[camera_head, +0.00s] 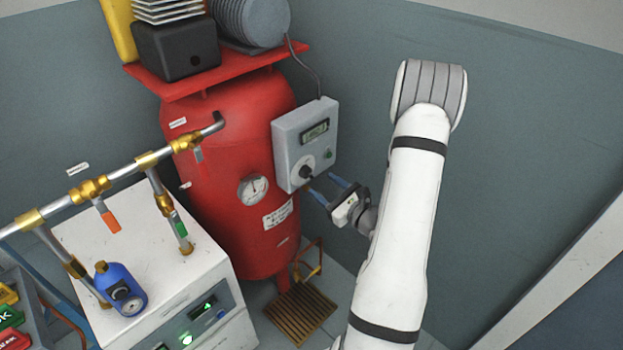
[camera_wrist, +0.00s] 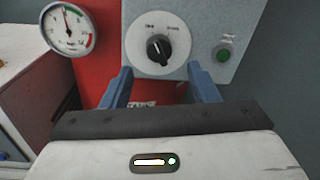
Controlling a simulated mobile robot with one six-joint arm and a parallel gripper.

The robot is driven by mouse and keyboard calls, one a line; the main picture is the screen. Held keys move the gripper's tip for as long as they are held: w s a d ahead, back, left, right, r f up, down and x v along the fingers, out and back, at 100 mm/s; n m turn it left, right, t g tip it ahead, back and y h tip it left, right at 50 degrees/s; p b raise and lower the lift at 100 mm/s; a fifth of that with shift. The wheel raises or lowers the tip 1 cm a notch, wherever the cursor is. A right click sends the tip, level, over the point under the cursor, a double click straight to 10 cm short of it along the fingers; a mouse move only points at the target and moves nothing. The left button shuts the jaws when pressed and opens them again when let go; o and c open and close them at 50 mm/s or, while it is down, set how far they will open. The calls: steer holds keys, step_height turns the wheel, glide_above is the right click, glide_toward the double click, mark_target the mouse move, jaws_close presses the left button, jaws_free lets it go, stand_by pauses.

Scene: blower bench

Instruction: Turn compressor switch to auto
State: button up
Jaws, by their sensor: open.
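The compressor is a red upright tank (camera_head: 212,185) with a grey control box (camera_head: 296,148) on its right side. The black rotary switch (camera_head: 306,171) sits low on the box face, on a round white plate. In the wrist view the switch (camera_wrist: 158,48) is near the top centre, its pointer close to upright and tilted a little left. The labels beside it are too small to read surely. My gripper (camera_head: 326,187) is open and empty, just right of and below the switch. In the wrist view its two blue fingers (camera_wrist: 161,82) are spread below the knob, not touching it.
A green button (camera_wrist: 224,55) is right of the switch. A pressure gauge (camera_head: 253,189) is on the tank to the left. A white cabinet (camera_head: 150,250) with brass pipework (camera_head: 90,188) stands at the left. A wooden floor grate (camera_head: 300,312) lies below.

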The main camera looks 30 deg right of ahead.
mark_target(311, 177)
steer(key=x, duration=0.5)
steer(key=shift+w+a, duration=0.2)
steer(key=shift+w, duration=0.1)
steer(key=shift+c, duration=0.5)
steer(key=c, duration=0.9)
steer(key=shift+m, duration=0.3)
steer(key=m+p, duration=0.2)
steer(key=m, duration=0.3)
steer(key=shift+r+p, duration=0.2)
steer(key=shift+p, duration=0.15)
steer(key=m+g+p, duration=0.1)
steer(key=m+p, duration=0.1)
steer(key=m, duration=0.3)
steer(key=shift+m+y, duration=0.3)
steer(key=shift+y, duration=0.1)
steer(key=shift+p, duration=0.3)
